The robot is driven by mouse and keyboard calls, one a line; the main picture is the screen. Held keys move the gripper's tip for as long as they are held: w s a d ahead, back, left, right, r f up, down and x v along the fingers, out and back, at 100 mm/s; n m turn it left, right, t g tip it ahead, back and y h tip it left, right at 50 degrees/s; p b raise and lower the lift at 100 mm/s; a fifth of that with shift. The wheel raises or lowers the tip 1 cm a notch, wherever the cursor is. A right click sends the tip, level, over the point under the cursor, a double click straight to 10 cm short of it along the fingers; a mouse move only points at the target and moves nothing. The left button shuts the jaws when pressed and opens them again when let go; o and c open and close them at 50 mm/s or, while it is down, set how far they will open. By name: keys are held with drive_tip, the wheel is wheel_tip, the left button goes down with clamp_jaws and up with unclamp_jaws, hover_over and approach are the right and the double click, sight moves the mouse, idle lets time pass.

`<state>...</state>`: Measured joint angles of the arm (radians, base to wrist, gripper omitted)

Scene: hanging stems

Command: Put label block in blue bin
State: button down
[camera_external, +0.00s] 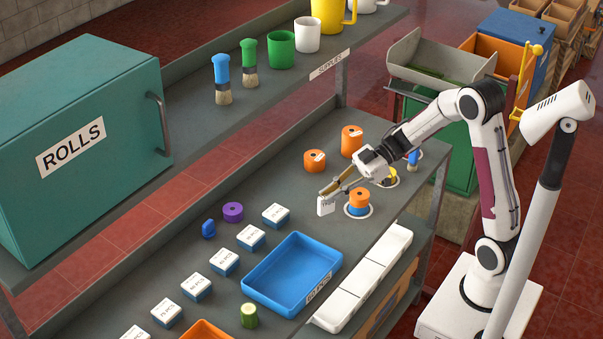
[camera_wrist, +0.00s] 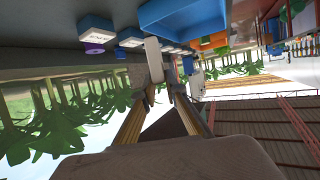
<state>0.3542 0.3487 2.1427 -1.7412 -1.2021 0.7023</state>
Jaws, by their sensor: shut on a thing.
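My gripper (camera_external: 332,190) is shut on a small white block with dark print, the label block (camera_external: 325,207), and holds it above the grey table. The block hangs below the fingertips, just left of an orange-and-blue roll. In the wrist view the white block (camera_wrist: 153,60) stands out at the tips of my gripper (camera_wrist: 160,92); its far side is hidden. The blue bin (camera_external: 290,272) is a shallow open tray, empty, on the table in front and to the left of my gripper. It also shows at the top of the wrist view (camera_wrist: 185,18).
A row of white-and-blue blocks (camera_external: 250,237) runs along the bin's left. A purple roll (camera_external: 233,212) and a blue piece (camera_external: 208,229) lie beyond. Orange rolls (camera_external: 314,161) and the orange-and-blue roll (camera_external: 358,200) are near my gripper. White trays (camera_external: 365,275) line the front edge.

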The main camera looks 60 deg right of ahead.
drive_tip(key=s+a+n+g+y, duration=0.1)
drive_tip(key=a+n+g, duration=0.4)
drive_tip(key=a, duration=1.3)
drive_tip(key=shift+s+a+r+g, duration=0.15)
drive_tip(key=shift+a+r+g, duration=0.05)
drive_tip(key=shift+r+g, duration=0.2)
drive_tip(key=shift+f, duration=0.15)
hover_over(297, 275)
wheel_tip(297, 275, down, 6)
drive_tip(key=shift+f, duration=0.1)
drive_tip(key=shift+f, duration=1.8)
drive_tip(key=shift+f, duration=0.15)
